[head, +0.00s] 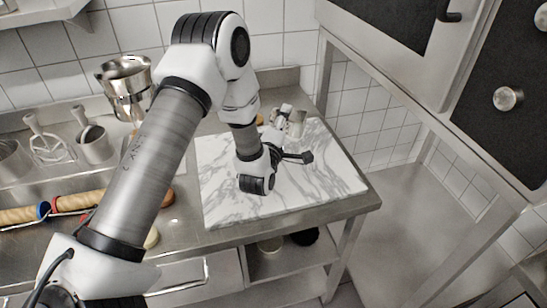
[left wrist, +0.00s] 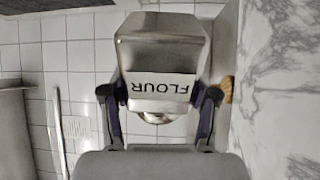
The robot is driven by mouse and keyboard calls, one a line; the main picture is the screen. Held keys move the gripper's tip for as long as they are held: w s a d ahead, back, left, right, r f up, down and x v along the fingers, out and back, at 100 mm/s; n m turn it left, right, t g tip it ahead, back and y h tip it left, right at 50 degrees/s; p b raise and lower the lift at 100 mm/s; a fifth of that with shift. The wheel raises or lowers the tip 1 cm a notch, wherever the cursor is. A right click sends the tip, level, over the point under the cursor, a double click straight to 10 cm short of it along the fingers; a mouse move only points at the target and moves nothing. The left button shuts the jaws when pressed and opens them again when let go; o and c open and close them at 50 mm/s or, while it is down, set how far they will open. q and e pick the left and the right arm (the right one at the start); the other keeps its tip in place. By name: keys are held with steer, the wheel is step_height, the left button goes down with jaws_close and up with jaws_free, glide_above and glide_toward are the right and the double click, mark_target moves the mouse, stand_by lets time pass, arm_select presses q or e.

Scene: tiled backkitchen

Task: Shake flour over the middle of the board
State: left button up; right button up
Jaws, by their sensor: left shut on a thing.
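The marble board (head: 335,180), white with grey veins, lies on the steel counter. My left gripper (head: 282,120) is above the back part of the board, shut on the steel flour shaker (head: 297,122). In the left wrist view the shaker (left wrist: 162,55) sits between both fingers (left wrist: 160,105), its FLOUR label upside down in the picture. The board (left wrist: 275,90) fills the right side there, and the shaker's long side runs along it, so the shaker looks tipped on its side. No flour is visible on the board. My right gripper is not in view.
A steel pot (head: 127,85), utensil holders (head: 93,143) and rolling pins (head: 78,202) stand or lie on the counter at the left. A tiled wall is behind. The counter ends just right of the board, with open floor beyond. A brown object (left wrist: 228,89) is beside the shaker.

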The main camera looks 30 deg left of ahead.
arm_select(q)
steer(key=m, duration=0.1)
steer(key=r+m, duration=0.1)
steer(key=m, duration=0.1)
steer(key=shift+r+m+h+p, duration=0.3)
steer(key=shift+h+p, duration=0.1)
steer(key=shift+r+m+p, duration=0.3)
steer(key=shift+m+p, duration=0.1)
steer(key=shift+m, duration=0.3)
step_height(320, 180, up, 2)
steer(key=m+h+p, duration=0.1)
steer(key=m+p, duration=0.3)
steer(key=m, duration=0.5)
steer(key=shift+r, duration=0.15)
steer(key=shift+m+p, duration=0.45)
steer(key=shift+m, duration=0.35)
steer(key=shift+s+m, duration=0.1)
steer(key=shift+m, duration=0.2)
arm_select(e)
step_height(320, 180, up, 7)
arm_select(q)
steer(key=shift+f, duration=0.2)
